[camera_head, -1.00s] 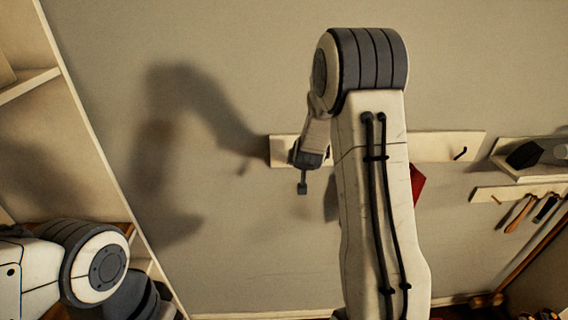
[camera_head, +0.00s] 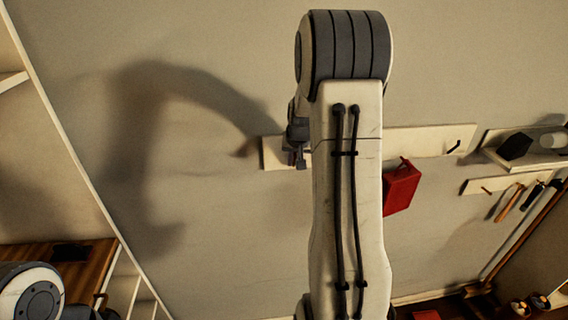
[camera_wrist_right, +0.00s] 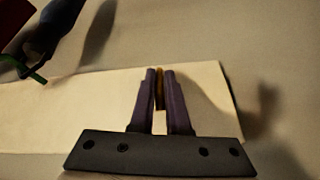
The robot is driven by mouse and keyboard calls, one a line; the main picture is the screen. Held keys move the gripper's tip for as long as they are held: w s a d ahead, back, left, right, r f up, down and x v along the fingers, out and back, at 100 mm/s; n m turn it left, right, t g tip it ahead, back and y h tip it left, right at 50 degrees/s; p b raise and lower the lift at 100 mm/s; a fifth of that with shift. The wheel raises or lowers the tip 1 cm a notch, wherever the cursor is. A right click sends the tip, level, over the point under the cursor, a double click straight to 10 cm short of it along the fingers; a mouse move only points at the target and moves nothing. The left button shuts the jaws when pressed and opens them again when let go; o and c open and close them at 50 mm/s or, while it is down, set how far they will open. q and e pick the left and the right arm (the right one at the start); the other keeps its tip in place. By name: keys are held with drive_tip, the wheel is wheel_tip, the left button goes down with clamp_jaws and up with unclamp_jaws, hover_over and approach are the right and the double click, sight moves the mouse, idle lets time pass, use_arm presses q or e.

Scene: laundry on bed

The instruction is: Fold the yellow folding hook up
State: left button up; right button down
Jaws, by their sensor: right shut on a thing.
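The yellow folding hook (camera_wrist_right: 160,88) shows in the right wrist view as a narrow yellow-brown strip near the end of a pale wall board (camera_wrist_right: 60,112). My right gripper (camera_wrist_right: 161,76) is shut on it, one dark finger on each side. In the head view the pale board (camera_head: 430,139) runs across the wall behind my right arm. My right gripper (camera_head: 297,156) is at the board's left end, partly behind my arm, and the hook cannot be made out there. My left arm shows at the lower left; its gripper is out of frame.
A red item (camera_head: 401,188) hangs from the board right of my right arm. A dark hook (camera_head: 453,146) sits near the board's right end. A shelf (camera_head: 500,158) and a lower rack (camera_head: 470,186) with hanging tools are farther right. The wall left of the board is clear.

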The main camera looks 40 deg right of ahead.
drive_tip(key=shift+d+r, duration=0.1)
idle(0.3)
drive_tip(key=c, duration=0.9)
unclamp_jaws()
drive_tip(key=shift+s+r, duration=0.15)
drive_tip(key=shift+r, duration=0.05)
drive_tip(key=b+v, duration=0.3)
drive_tip(key=v, duration=0.7)
drive_tip(key=shift+b, duration=0.3)
